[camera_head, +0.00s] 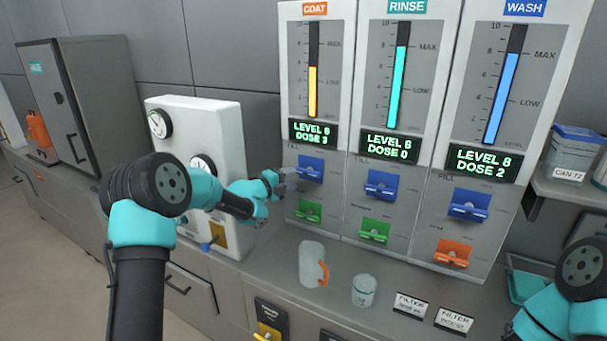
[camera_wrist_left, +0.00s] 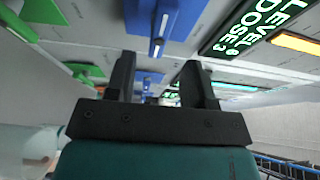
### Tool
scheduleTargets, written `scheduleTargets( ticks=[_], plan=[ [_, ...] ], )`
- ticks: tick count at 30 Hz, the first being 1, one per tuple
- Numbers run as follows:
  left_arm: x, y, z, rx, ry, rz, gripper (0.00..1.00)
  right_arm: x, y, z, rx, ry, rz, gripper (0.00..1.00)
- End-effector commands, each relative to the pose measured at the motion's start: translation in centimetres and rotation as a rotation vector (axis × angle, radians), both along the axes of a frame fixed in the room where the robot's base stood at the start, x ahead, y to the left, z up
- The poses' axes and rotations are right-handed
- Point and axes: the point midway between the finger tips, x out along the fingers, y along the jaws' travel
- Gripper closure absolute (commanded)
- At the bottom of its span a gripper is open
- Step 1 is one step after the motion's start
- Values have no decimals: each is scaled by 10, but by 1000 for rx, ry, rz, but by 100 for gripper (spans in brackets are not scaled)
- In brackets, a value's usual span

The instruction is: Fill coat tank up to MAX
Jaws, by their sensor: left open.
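The coat panel (camera_head: 287,90), under an orange COAT label, stands left of the rinse and wash panels. Its yellow gauge column (camera_head: 313,92) stands between the LOW and MAX marks. Its display (camera_head: 315,133) reads LEVEL 6, DOSE 3. Below is a blue fill lever (camera_head: 312,168), with a green lever (camera_head: 308,210) lower down. My left gripper (camera_head: 284,181) is just left of the blue lever. In the left wrist view its fingers (camera_wrist_left: 158,78) are apart and empty, and the blue lever (camera_wrist_left: 172,22) lies beyond them. My right gripper is out of view.
The rinse panel (camera_head: 347,120) and wash panel (camera_head: 458,115) stand to the right with their own levers. A clear jug (camera_head: 311,265) with an orange handle and a small clear cup (camera_head: 363,291) stand on the counter below. A white gauge box (camera_head: 205,125) stands left of the panels.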

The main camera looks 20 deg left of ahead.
Motion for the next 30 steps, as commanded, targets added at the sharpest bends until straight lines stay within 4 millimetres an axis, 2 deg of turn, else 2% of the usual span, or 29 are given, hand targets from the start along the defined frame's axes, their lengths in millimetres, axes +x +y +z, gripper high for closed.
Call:
scheduleTargets(
  ticks=[10, 24, 30],
  plan=[
    [7, -6, 0, -3, 2, -1, 51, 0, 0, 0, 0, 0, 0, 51],
    [56, -39, -1, -4, 3, 0, 51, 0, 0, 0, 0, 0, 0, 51],
    [62, -43, 0, -4, 4, 1, 51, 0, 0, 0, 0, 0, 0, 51]
  ],
)
